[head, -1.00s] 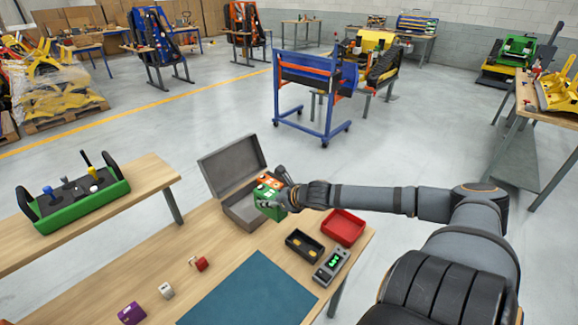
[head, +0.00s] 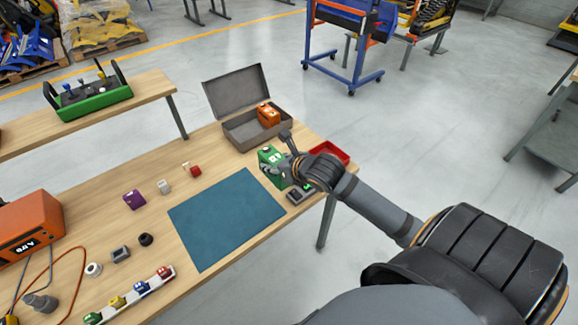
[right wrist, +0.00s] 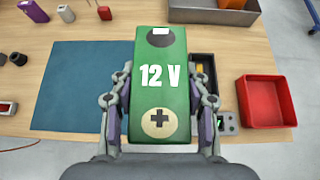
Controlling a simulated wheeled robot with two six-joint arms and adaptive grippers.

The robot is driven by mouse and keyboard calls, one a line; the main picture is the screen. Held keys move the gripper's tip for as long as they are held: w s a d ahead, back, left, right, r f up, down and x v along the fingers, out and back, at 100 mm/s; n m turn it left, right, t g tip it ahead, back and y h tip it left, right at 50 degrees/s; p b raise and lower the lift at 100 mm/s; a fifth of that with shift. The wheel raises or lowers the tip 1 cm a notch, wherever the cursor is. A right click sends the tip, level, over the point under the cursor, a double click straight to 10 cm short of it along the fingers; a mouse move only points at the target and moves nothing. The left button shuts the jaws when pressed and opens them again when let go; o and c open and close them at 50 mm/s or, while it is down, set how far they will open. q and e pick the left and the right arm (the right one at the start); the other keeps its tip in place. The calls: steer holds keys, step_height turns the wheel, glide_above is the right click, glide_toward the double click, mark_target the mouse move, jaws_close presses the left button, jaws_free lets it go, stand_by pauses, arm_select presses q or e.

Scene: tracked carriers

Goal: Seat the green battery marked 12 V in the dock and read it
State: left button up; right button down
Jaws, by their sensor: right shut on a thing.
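The green battery (head: 271,156), marked 12 V in the right wrist view (right wrist: 160,90), is between the fingers of my right gripper (head: 287,166). The gripper is shut on it, with one finger on each side in the wrist view (right wrist: 160,115). The dock, a black open tray (right wrist: 204,72), shows just right of the battery in the wrist view and is partly covered by it and a finger. A small grey meter with a lit green display (head: 301,193) stands beside it, partly behind my gripper. My left gripper is out of view.
An open grey case (head: 235,92) holding an orange battery (head: 268,115) stands behind. A red tray (right wrist: 266,101) lies right of the dock. A teal mat (head: 226,215) lies left, clear. Small blocks and an orange unit (head: 28,228) are further left.

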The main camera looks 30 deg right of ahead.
steer(key=w+d+f+b, duration=0.1)
steer(key=f+b, duration=0.1)
steer(key=b, duration=0.1)
steer(key=shift+w+d+b, duration=0.4)
steer(key=w+d+f, duration=0.2)
steer(key=f, duration=0.1)
steer(key=w+d+f, duration=0.3)
steer(key=f, duration=0.1)
steer(key=w+d+f+b, duration=0.1)
steer(key=w+d+f, duration=0.1)
steer(key=d+f, duration=0.1)
steer(key=shift+w+d+f, duration=0.15)
steer(key=shift+w+f, duration=0.2)
steer(key=shift+s, duration=0.1)
